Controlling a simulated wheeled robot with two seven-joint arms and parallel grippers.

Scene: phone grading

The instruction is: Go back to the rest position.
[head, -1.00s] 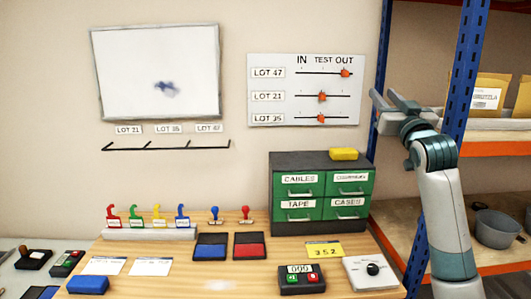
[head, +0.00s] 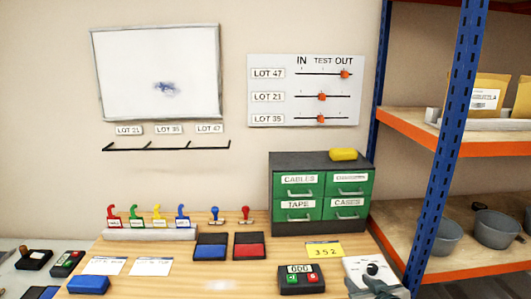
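My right gripper (head: 372,286) shows at the bottom right edge of the head view, low in front of the white dial box (head: 366,269). Only its tip part is in frame, and whether its fingers are apart cannot be made out. My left gripper is not in view. The slider board (head: 305,90) hangs on the wall, with the LOT 47 orange slider (head: 345,74) at OUT and the LOT 21 (head: 322,97) and LOT 35 (head: 320,119) sliders near TEST.
A counter box (head: 301,279), ink pads (head: 249,246) and hooked tags (head: 158,216) occupy the table. A blue-post shelf (head: 447,150) stands right.

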